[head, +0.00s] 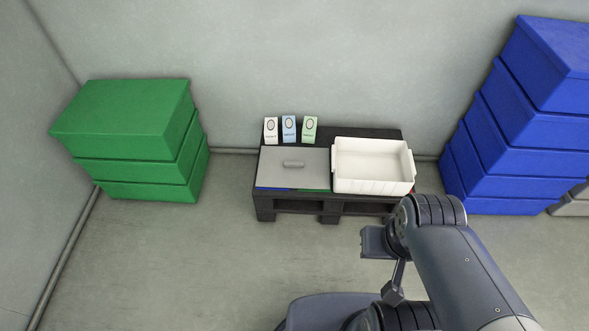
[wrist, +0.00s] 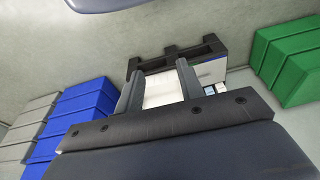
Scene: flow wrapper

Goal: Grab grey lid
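In the wrist view only part of the lid (wrist: 207,71) shows, right of the fingers. My gripper (wrist: 157,80) is open, its two fingers apart with nothing held. In that view the white bin shows between and behind the fingers. My gripper is apart from the lid; its fingers cannot be made out in the head view.
An open white bin (head: 373,165) stands right beside the lid. Three small cartons (head: 289,129) stand behind the lid. Green boxes (head: 130,130) are stacked at left, blue boxes (head: 515,125) at right, and grey boxes (head: 570,208) at far right. The floor before the pallet is clear.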

